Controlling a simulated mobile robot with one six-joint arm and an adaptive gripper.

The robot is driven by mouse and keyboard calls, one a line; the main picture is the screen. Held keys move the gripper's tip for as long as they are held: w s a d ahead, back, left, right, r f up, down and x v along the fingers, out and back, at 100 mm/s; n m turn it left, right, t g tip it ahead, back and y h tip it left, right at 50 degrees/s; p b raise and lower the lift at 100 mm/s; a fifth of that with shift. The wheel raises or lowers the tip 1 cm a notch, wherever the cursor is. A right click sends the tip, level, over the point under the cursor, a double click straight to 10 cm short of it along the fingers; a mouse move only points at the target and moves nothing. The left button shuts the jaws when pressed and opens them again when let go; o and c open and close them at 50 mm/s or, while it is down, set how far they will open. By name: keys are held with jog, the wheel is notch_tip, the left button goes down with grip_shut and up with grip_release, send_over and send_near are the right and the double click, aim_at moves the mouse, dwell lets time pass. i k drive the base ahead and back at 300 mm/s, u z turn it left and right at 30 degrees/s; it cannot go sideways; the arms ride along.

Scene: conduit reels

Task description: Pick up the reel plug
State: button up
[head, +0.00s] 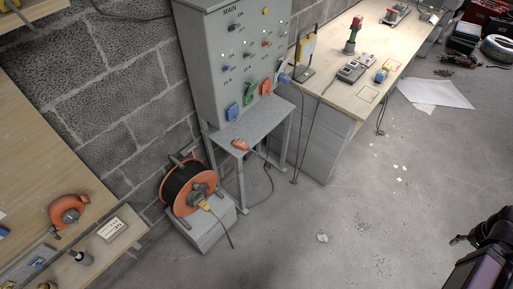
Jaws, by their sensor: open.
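An orange cable reel (182,187) with black cable stands on a grey block at the wall. A small orange plug-like piece (241,145) lies on the front edge of the grey stand under the panel; it looks like the reel plug, but it is too small to be sure. A yellow connector (205,206) sits at the reel's hub, with a dark cable running to the floor. My gripper (457,240) is at the far right edge, partly cut off, open and empty, far from the reel and the stand.
The grey MAIN panel (238,75) has several coloured plugs low on its front. Its stand (262,124) has thin legs, with cables hanging nearby. A workbench (345,99) with tools is behind to the right. A wooden bench (45,160) is left. The middle floor is mostly clear.

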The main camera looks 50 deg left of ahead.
aim_at(238, 143)
jog(key=z, duration=0.45)
jog(key=k, duration=1.35)
jog(key=u, duration=1.85)
jog(key=i, duration=0.35)
jog(key=z, duration=0.4)
